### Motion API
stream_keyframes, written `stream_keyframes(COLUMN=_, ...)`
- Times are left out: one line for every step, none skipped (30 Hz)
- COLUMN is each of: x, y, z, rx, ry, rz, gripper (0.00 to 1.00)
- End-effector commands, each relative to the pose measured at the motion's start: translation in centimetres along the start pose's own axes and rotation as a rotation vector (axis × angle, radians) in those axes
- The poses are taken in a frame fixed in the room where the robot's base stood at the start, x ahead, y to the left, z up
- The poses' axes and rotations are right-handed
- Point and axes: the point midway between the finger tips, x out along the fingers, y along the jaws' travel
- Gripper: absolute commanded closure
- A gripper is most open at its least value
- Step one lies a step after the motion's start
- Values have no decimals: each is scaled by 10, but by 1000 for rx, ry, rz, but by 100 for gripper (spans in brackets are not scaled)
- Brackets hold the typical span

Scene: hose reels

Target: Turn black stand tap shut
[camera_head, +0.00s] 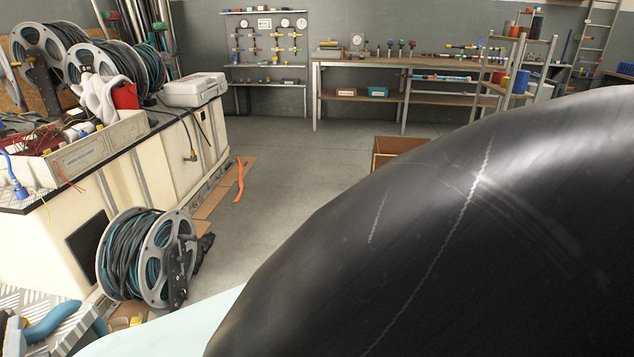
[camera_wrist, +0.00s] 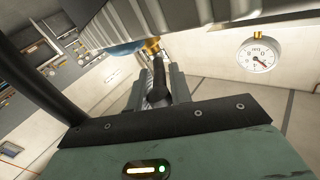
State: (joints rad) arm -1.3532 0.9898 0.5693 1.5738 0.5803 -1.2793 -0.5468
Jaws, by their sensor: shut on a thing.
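In the wrist view, my gripper (camera_wrist: 157,88) has its two grey fingers on either side of a black handle (camera_wrist: 158,76), which I take to be the black stand tap. The gripper is shut on this handle. A brass fitting (camera_wrist: 152,46) sits just beyond the handle's far end. The pipework behind it is mostly hidden by a ribbed metal piece and the fingers. I cannot tell the tap's angle. The head view does not show the gripper or the tap; its lower right is blocked close up.
A round white gauge (camera_wrist: 260,54) is right of the tap. A blue round part (camera_wrist: 124,48) is close on its left. In the head view, a hose reel (camera_head: 148,258) stands on the floor beside the cream bench (camera_head: 150,165). The floor behind is open, with a cardboard box (camera_head: 398,147).

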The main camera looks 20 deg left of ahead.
Motion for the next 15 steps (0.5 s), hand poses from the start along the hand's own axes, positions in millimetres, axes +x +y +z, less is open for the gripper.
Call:
stream_keyframes(x=-1, y=-5, z=0, rx=3, ry=3, rz=3, gripper=100)
stream_keyframes(x=-1, y=-7, z=0, rx=3, ry=4, rz=6, gripper=100)
stream_keyframes(x=-1, y=-8, z=1, rx=3, ry=5, rz=9, gripper=100)
stream_keyframes(x=-1, y=-9, z=1, rx=2, ry=6, rz=12, gripper=100)
stream_keyframes(x=-1, y=-10, z=1, rx=2, ry=6, rz=14, gripper=100)
stream_keyframes(x=-1, y=-10, z=1, rx=2, ry=6, rz=15, gripper=100)
stream_keyframes(x=-1, y=-11, z=1, rx=2, ry=6, rz=16, gripper=100)
stream_keyframes(x=-1, y=-11, z=1, rx=2, ry=6, rz=17, gripper=100)
stream_keyframes(x=-1, y=-11, z=1, rx=1, ry=7, rz=17, gripper=100)
stream_keyframes(x=-1, y=-11, z=1, rx=1, ry=7, rz=17, gripper=100)
stream_keyframes(x=-1, y=-11, z=1, rx=1, ry=7, rz=17, gripper=100)
stream_keyframes(x=-1, y=-11, z=1, rx=1, ry=7, rz=17, gripper=100)
stream_keyframes(x=-1, y=-11, z=0, rx=1, ry=7, rz=17, gripper=100)
stream_keyframes(x=-1, y=-11, z=0, rx=1, ry=7, rz=17, gripper=100)
stream_keyframes(x=-1, y=-11, z=0, rx=1, ry=7, rz=17, gripper=100)
